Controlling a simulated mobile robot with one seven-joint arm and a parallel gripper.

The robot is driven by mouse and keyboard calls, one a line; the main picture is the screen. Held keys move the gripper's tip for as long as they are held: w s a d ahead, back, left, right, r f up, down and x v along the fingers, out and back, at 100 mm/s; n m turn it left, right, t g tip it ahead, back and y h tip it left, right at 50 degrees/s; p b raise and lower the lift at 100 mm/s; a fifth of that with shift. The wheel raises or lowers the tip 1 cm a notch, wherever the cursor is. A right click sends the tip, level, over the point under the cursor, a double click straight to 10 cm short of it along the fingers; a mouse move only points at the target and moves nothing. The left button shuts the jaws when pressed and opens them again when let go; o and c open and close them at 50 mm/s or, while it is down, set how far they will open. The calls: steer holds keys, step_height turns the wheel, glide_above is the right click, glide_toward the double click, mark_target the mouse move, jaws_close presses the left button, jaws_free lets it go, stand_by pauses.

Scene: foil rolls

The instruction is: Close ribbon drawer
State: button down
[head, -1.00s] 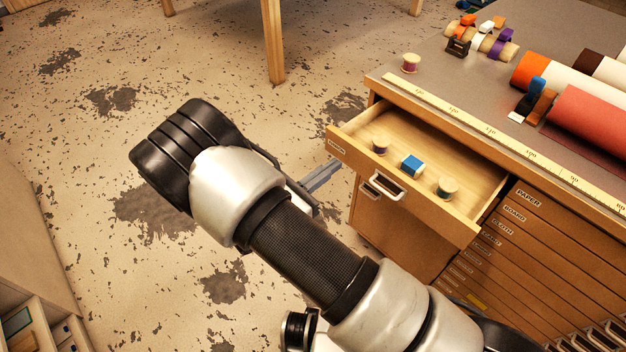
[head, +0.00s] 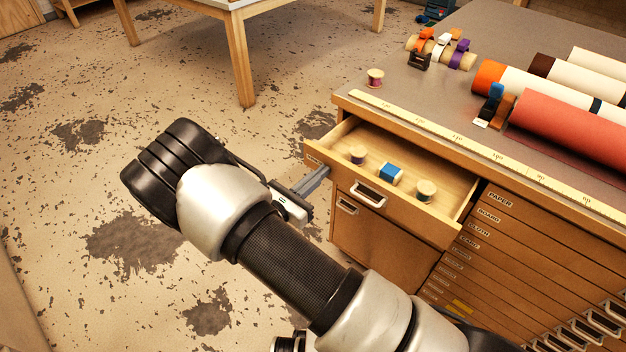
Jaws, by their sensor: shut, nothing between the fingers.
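The ribbon drawer (head: 441,233) is a pale wooden drawer pulled out from the top of the cabinet. It holds two ribbon spools (head: 357,154) (head: 426,190) and a small blue and white item (head: 391,174). A metal pull handle (head: 369,195) is on its front. My gripper (head: 326,171) is shut and empty. Its fingertips point at the left end of the drawer front; I cannot tell whether they touch it. My arm covers the floor left of the cabinet.
The cabinet top (head: 425,95) carries a yellow ruler (head: 480,150), a lone spool (head: 374,77), tape dispensers (head: 437,47) and large rolls (head: 575,140). Labelled shallow drawers (head: 500,255) are at right, shut. A wooden table (head: 240,60) stands behind. The floor at left is clear.

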steer(key=b, duration=0.2)
glide_toward(360, 138)
steer(key=w+d, duration=0.1)
steer(key=w+d+r, duration=0.1)
steer(key=d, duration=0.1)
steer(key=w+d+r, duration=0.1)
steer(key=shift+w+d+r, duration=0.1)
steer(key=shift+d+r, duration=0.15)
steer(key=shift+w+d, duration=0.35)
steer(key=shift+w, duration=0.2)
steer(key=shift+w+d+r, duration=0.15)
steer(key=shift+r, duration=0.1)
